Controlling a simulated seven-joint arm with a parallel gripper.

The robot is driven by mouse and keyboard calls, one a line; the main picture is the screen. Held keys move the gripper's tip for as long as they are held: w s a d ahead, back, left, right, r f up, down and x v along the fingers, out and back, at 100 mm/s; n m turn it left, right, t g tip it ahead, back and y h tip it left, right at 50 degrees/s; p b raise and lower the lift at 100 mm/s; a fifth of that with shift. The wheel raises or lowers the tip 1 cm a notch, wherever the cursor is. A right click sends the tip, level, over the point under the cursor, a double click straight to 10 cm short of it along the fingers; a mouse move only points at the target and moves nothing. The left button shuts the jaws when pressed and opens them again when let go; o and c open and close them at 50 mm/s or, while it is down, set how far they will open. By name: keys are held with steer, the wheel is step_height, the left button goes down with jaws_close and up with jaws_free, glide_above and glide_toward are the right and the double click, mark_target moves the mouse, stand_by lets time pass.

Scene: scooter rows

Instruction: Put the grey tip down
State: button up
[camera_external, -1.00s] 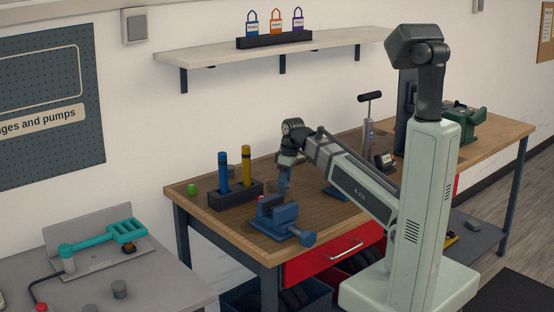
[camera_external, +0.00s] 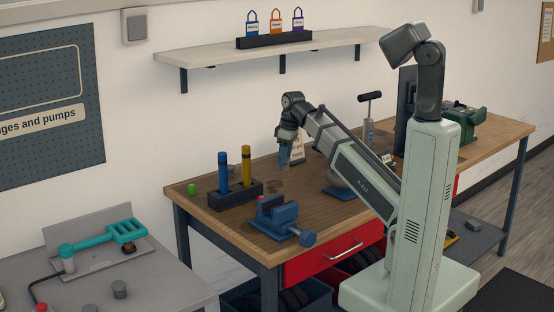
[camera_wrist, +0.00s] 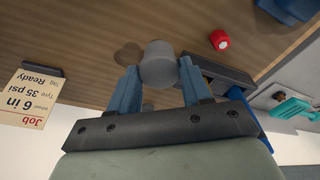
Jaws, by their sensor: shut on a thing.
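The grey tip (camera_wrist: 158,65) is a short grey cylinder between the two blue fingers of my gripper (camera_wrist: 160,84) in the wrist view. The fingers are shut on it, and it is held above the wooden bench top (camera_wrist: 80,45). In the external view my gripper (camera_external: 284,158) hangs over the bench, behind the blue vise (camera_external: 270,215); the tip is too small to make out there.
A dark rack (camera_external: 236,196) holds a blue and a yellow handle left of my gripper. A job card (camera_wrist: 35,95) stands close by. A red cap (camera_wrist: 220,40) is on the bench in the wrist view. A green knob (camera_external: 191,189) sits at the left end.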

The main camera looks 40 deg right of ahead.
steer(key=s+a+f+n, duration=0.1)
steer(key=s+a+n, duration=0.15)
steer(key=a, duration=1.05)
steer(key=s+a+f+n, duration=0.1)
steer(key=a+f+n, duration=0.15)
steer(key=a, duration=1.05)
steer(key=s+a+f+n, duration=0.15)
steer(key=s+a, duration=0.25)
steer(key=a, duration=0.6)
steer(key=s+a+f+n+g, duration=0.15)
steer(key=s+a, duration=0.35)
steer(key=a, duration=0.5)
steer(key=s+a+f+n, duration=0.15)
steer(key=s+a, duration=0.25)
steer(key=a, duration=0.5)
steer(key=shift+w+a+m, duration=1.15)
steer(key=shift+w+a, duration=0.4)
steer(key=shift+a, duration=0.9)
steer(key=shift+t+y, duration=0.25)
steer(key=shift+y, duration=0.05)
steer(key=shift+f, duration=4.9)
steer(key=o, duration=1)
steer(key=shift+f, duration=0.1)
steer(key=shift+o, duration=0.2)
